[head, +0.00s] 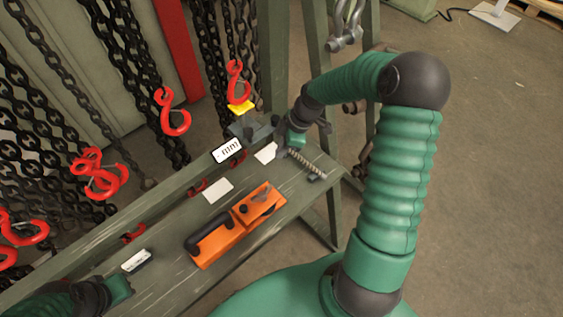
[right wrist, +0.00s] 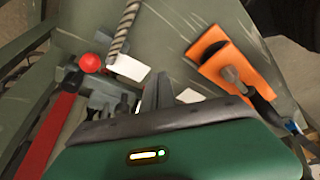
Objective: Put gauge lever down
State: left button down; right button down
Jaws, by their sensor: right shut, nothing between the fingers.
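The gauge, with a white "mm" display (head: 227,150) and a grey block (head: 248,127), stands at the far edge of the green bench (head: 165,278). My right gripper (head: 284,146) is beside it, to its right; its fingers (right wrist: 157,92) are shut and empty. In the right wrist view a red ball knob (right wrist: 91,63), which may be the gauge lever's end, lies left of the fingers, apart from them.
An orange tool with a black handle (head: 211,243) lies mid-bench; it also shows in the right wrist view (right wrist: 215,52). A ribbed rod (head: 307,163) lies at the right end. White labels (head: 217,190) are on the bench. Chains with red hooks (head: 172,112) hang behind.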

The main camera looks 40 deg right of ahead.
jog(key=s+a, duration=0.1)
jog(key=s, duration=0.1)
jog(key=s+a, duration=0.2)
jog(key=shift+r, duration=0.2)
